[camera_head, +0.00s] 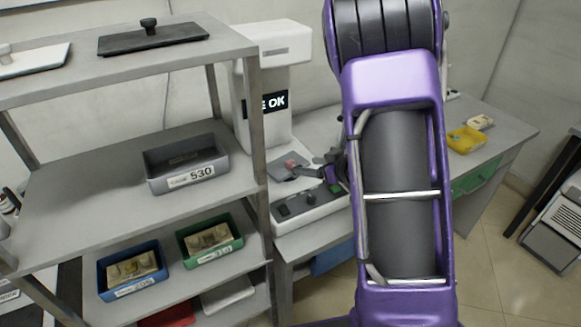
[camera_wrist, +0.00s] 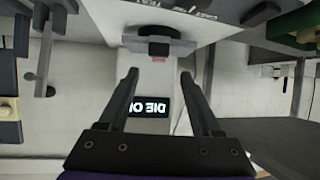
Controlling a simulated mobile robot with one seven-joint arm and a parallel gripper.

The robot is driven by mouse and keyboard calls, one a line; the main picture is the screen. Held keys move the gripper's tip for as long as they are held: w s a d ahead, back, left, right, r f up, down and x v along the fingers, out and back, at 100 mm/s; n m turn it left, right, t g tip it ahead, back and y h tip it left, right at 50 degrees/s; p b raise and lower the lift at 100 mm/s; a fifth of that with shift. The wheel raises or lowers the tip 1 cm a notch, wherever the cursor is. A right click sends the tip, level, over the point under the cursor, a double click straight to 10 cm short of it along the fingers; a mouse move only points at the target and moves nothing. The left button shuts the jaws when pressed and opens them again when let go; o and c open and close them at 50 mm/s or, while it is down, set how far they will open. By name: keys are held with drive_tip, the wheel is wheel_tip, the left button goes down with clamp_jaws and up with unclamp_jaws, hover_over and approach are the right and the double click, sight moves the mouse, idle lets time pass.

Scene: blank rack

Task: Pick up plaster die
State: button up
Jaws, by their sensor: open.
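My gripper (camera_head: 316,167) shows partly in the head view, left of my purple arm, over the front of the test machine. In the wrist view my gripper (camera_wrist: 160,82) has its two dark fingers wide apart with nothing between them. A small pinkish piece (camera_head: 291,164) sits on the machine's dark plate, just left of my fingers; it may be the plaster die, but it is too small to be sure. A pinkish bit (camera_wrist: 157,59) also shows in the wrist view beside a dark holder (camera_wrist: 155,42), beyond the fingertips.
The white machine (camera_head: 275,125) reads "OK" on its screen. A grey rack at left holds a grey bin (camera_head: 186,181) marked 530, a blue bin (camera_head: 133,292) and a green bin (camera_head: 210,257), the latter two with beige contents. A yellow tray (camera_head: 465,147) lies at right.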

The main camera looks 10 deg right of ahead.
sight(291, 162)
drive_tip(key=x, duration=0.7)
drive_tip(key=shift+w+a+r, duration=0.1)
drive_tip(key=shift+w, duration=0.3)
clamp_jaws()
